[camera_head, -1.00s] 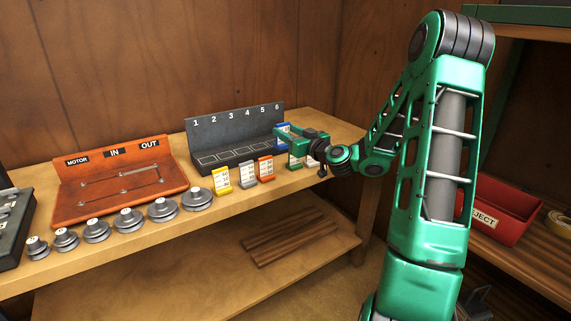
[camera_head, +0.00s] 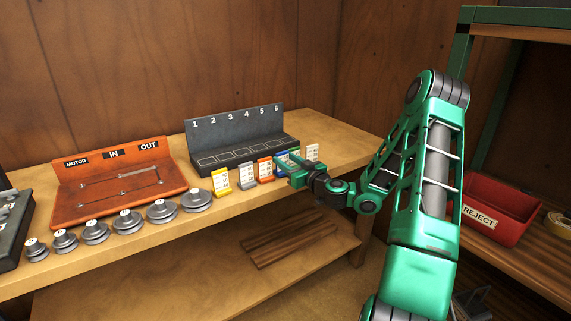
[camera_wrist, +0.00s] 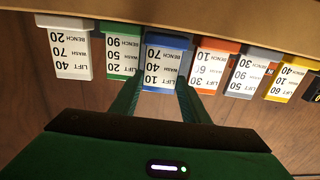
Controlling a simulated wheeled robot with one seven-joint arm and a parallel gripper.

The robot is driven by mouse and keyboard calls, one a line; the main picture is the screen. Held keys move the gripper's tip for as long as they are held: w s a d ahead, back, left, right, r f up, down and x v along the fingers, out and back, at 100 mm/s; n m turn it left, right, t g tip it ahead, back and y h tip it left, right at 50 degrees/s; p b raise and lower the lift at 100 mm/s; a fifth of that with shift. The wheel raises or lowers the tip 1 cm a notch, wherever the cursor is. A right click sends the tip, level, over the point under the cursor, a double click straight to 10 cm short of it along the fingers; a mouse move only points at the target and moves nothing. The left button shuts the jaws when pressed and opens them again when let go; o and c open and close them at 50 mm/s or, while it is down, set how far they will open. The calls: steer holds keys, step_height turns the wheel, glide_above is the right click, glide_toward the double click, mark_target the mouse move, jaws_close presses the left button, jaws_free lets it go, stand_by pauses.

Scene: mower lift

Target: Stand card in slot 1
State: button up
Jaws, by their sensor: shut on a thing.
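The blue card (camera_head: 282,158) is level with the row of cards, between the orange card and the green card. In the wrist view the blue card (camera_wrist: 163,62) shows upside down, with printed numbers, between my two fingers. My gripper (camera_head: 287,165) is shut on it. I cannot tell whether its base touches the bench. The dark grey rack (camera_head: 240,128) stands behind, with slots numbered 1 to 6. Slot 1 (camera_head: 206,161) is at its left end, and all slots look empty.
The yellow card (camera_head: 221,181), grey card (camera_head: 247,176), orange card (camera_head: 265,170) and white card (camera_head: 312,152) stand along the bench. The green card (camera_wrist: 122,55) is close beside the blue one. Several pulleys (camera_head: 130,220) and an orange board (camera_head: 120,185) lie left. A red reject bin (camera_head: 490,205) is right.

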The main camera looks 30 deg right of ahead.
steer(key=shift+f, duration=0.25)
steer(key=o, duration=1.1)
steer(key=shift+f, duration=0.1)
steer(key=shift+c, duration=0.2)
